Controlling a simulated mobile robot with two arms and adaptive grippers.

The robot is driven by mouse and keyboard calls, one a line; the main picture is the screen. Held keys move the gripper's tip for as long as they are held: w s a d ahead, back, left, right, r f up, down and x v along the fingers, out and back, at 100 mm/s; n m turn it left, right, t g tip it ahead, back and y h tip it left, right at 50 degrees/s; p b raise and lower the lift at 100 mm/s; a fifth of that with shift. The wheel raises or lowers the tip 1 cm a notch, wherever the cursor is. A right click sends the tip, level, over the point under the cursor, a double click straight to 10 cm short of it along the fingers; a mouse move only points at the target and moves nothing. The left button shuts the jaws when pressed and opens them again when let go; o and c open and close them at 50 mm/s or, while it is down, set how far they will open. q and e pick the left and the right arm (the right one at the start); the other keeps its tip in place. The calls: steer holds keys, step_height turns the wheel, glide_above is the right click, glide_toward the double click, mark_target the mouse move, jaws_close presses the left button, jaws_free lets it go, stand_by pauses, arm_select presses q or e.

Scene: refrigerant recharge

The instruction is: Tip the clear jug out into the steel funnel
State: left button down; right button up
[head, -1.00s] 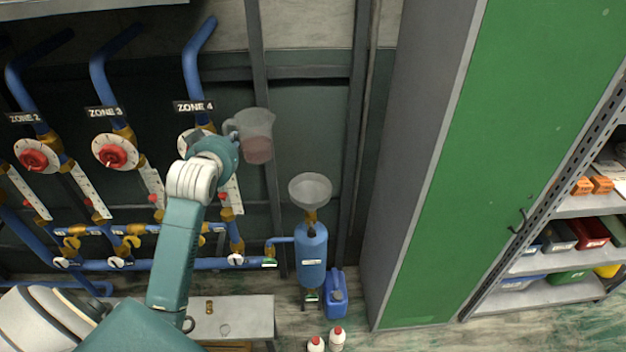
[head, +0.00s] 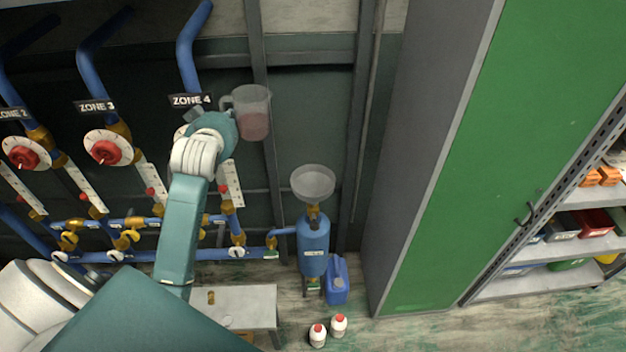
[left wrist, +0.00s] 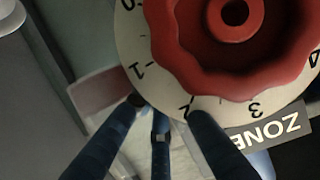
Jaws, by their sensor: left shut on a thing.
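The clear jug (head: 252,112) is in the head view at upper middle, roughly upright, with reddish liquid in its lower part. My left gripper (head: 228,113) is shut on its handle side, with the fingers mostly hidden behind my wrist. In the left wrist view, the dark fingers (left wrist: 164,112) show in front of the jug (left wrist: 98,92) and its pinkish liquid. The steel funnel (head: 313,182) stands below and to the right of the jug, apart from it, on top of a blue tank (head: 313,245). My right gripper is not in view.
Blue pipes with red dial valves (head: 106,151) line the wall at left; one red knob (left wrist: 235,35) looms large in the left wrist view. A blue canister (head: 337,280), white bottles (head: 339,325) and a low bench (head: 245,308) stand below. A green cabinet (head: 450,150) is at right.

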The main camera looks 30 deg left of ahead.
arm_select(q)
steer(key=w+d+f+m+g+y+b, duration=0.1)
steer(key=w+d+f+m+y+b, duration=0.2)
steer(key=f+m+b, duration=0.4)
steer(key=shift+w+d+f+m+g+y+b, duration=0.25)
steer(key=shift+d+f+y+b, duration=0.65)
steer(key=shift+f+b, duration=1.8)
steer(key=shift+w+d+f+m, duration=0.1)
steer(key=shift+w+d+m, duration=0.05)
steer(key=shift+d+m, duration=0.5)
steer(key=shift+w+d+r+m+p, duration=0.1)
steer(key=shift+d+r+m+p, duration=0.05)
steer(key=shift+r+m+p, duration=0.2)
steer(key=shift+w+d+r+m+y+p, duration=0.2)
steer(key=shift+d+r+m+y+p, duration=0.2)
steer(key=shift+r+m+y, duration=0.1)
